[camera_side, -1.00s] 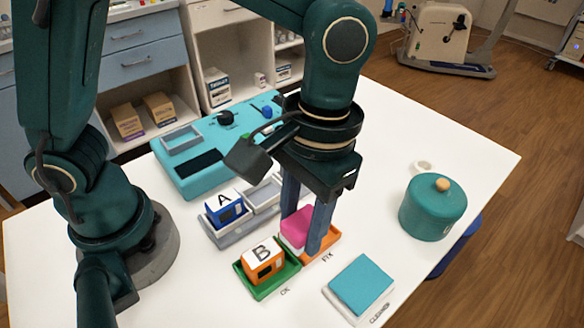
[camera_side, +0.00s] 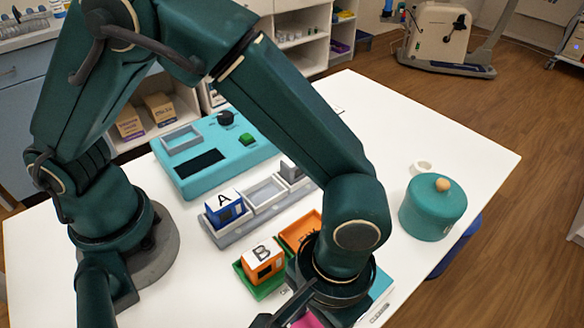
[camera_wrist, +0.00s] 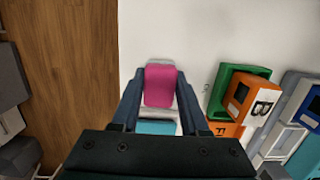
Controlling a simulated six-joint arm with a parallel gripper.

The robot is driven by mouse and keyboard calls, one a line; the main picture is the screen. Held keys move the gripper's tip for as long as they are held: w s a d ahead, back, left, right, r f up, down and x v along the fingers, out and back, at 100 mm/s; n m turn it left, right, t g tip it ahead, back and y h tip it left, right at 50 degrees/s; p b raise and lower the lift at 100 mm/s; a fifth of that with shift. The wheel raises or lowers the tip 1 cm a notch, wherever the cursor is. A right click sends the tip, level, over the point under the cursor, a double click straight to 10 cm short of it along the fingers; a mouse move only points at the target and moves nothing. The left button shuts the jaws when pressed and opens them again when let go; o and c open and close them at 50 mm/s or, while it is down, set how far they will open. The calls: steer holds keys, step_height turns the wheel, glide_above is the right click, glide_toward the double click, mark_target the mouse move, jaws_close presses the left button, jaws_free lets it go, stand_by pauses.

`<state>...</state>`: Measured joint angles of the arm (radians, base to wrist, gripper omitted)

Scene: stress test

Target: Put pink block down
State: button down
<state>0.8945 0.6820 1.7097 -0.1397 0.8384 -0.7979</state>
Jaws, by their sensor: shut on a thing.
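The pink block (camera_wrist: 160,85) is between the two fingers of my gripper (camera_wrist: 160,98) in the wrist view, and the gripper is shut on it. In the side view a bit of the pink block (camera_side: 308,320) shows at the bottom edge, below my wrist. The orange tray (camera_side: 301,232) is empty where it shows; part of it is hidden by my wrist. I cannot tell the block's height above the table.
A green tray (camera_side: 247,282) holds an orange block marked B (camera_side: 263,262). A grey rack (camera_side: 230,236) holds a blue block marked A (camera_side: 224,208). A teal lidded pot (camera_side: 432,212) stands at right. A teal console (camera_side: 200,176) stands behind.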

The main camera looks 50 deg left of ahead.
steer(key=shift+f, duration=0.7)
steer(key=shift+c, duration=2.1)
jaws_free()
steer(key=shift+s, duration=0.1)
step_height(320, 180, up, 13)
steer(key=w, duration=0.2)
steer(key=w+a+r+t+h, duration=0.1)
steer(key=w+a+r+t, duration=0.2)
steer(key=a, duration=0.4)
steer(key=s+a+t+y, duration=0.1)
steer(key=a+t, duration=0.3)
steer(key=a, duration=1.2)
steer(key=shift+s+r, duration=0.4)
steer(key=shift+s, duration=0.45)
